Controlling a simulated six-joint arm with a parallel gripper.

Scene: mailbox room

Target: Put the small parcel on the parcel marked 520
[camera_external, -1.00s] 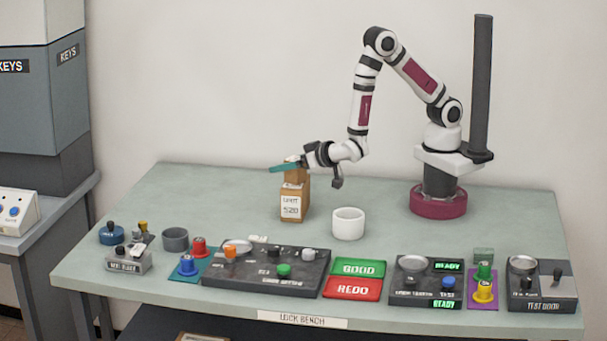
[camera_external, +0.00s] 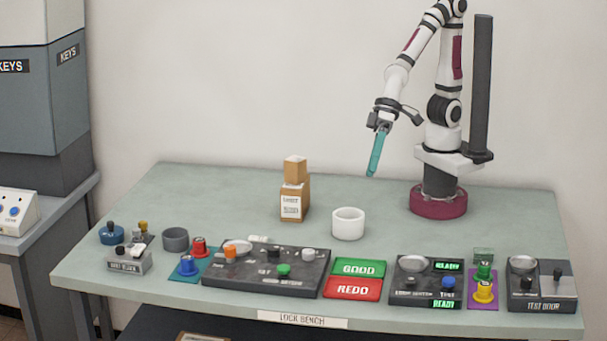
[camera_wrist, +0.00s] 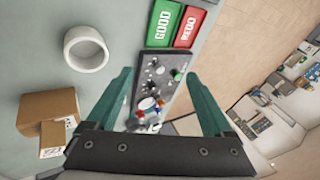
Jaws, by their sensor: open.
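The small parcel (camera_external: 295,169) sits on top of the larger brown parcel marked 520 (camera_external: 293,202), which stands upright on the bench. In the wrist view the small parcel (camera_wrist: 54,138) and the marked parcel (camera_wrist: 45,110) show at the lower left. My gripper (camera_external: 371,174) has teal fingers pointing down, in the air to the right of the parcels and above the bench, apart from them. In the wrist view my gripper (camera_wrist: 163,85) has its fingers spread wide with nothing between them.
A white cup-like ring (camera_external: 348,224) stands on the bench (camera_external: 220,200) right of the parcels. GOOD (camera_external: 359,268) and REDO (camera_external: 352,288) plates, control panels and small coloured parts line the front edge. The bench behind the parcels is clear.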

